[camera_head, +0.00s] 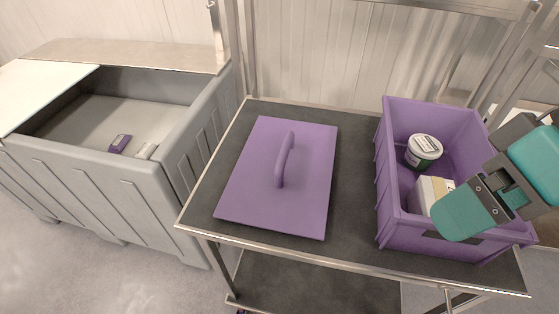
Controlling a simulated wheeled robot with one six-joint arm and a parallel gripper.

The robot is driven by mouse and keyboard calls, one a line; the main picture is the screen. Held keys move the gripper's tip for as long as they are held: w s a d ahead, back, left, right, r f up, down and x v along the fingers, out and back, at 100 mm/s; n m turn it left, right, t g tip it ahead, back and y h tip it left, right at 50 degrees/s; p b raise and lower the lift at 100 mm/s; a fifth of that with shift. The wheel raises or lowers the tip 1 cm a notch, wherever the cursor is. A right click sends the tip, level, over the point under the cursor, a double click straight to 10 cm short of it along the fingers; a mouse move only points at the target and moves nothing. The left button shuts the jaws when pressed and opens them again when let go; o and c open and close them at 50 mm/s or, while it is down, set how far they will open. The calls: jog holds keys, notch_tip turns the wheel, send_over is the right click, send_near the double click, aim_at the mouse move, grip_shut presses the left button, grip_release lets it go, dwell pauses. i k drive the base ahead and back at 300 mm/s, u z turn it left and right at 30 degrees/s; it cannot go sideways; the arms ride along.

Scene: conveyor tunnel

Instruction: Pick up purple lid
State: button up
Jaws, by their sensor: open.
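The purple lid (283,205) is a flat rectangular plate with a raised arched handle (285,160) in its middle. It lies flat on the dark top of a metal-framed table (345,215), handle upward, with nothing on it. Part of my teal and dark arm shows at the right edge, in front of the purple crate and well to the right of the lid. Nothing of my arm touches the lid.
An open purple crate (385,185) stands right of the lid, holding a green-and-white tub (424,150) and a pale box (430,190). A large grey bin (100,185) stands left, with a small purple item (120,143) inside. Metal posts rise behind the table.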

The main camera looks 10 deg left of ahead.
aim_at(281, 181)
jog(key=u, duration=0.15)
jog(key=k, duration=0.75)
jog(key=u, duration=0.95)
jog(key=i, duration=0.5)
jog(key=u, duration=0.05)
